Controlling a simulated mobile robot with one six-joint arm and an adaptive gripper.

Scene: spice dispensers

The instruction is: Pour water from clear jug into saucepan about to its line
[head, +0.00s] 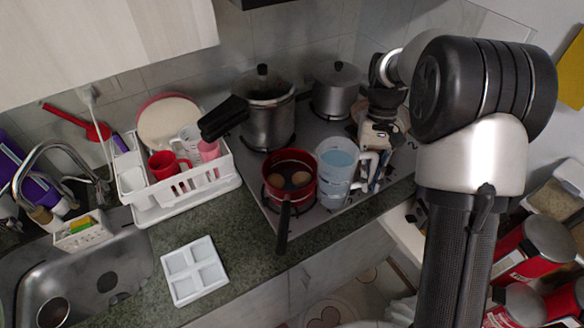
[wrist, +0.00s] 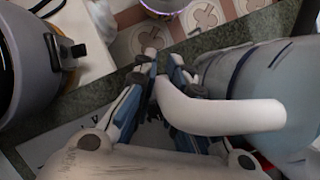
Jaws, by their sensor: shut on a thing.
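The clear jug (head: 335,188) holds pale blue water and stands upright, as far as I can tell, at the front right of the stove. My gripper (head: 369,182) is at the jug's right side, shut on its white handle. In the wrist view the handle (wrist: 222,114) runs between the fingers of my gripper (wrist: 164,72), and the jug's side (wrist: 262,72) fills the right. The red saucepan (head: 273,193) is just left of the jug, with brown round things inside and its dark handle pointing forward. Its line cannot be made out.
A large lidded pot (head: 268,112) and a smaller lidded pot (head: 337,92) stand behind on the stove (head: 262,211). A white dish rack (head: 150,208) is to the left. A white divided tray (head: 194,270) lies on the counter (head: 235,237), near the sink (head: 130,262).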

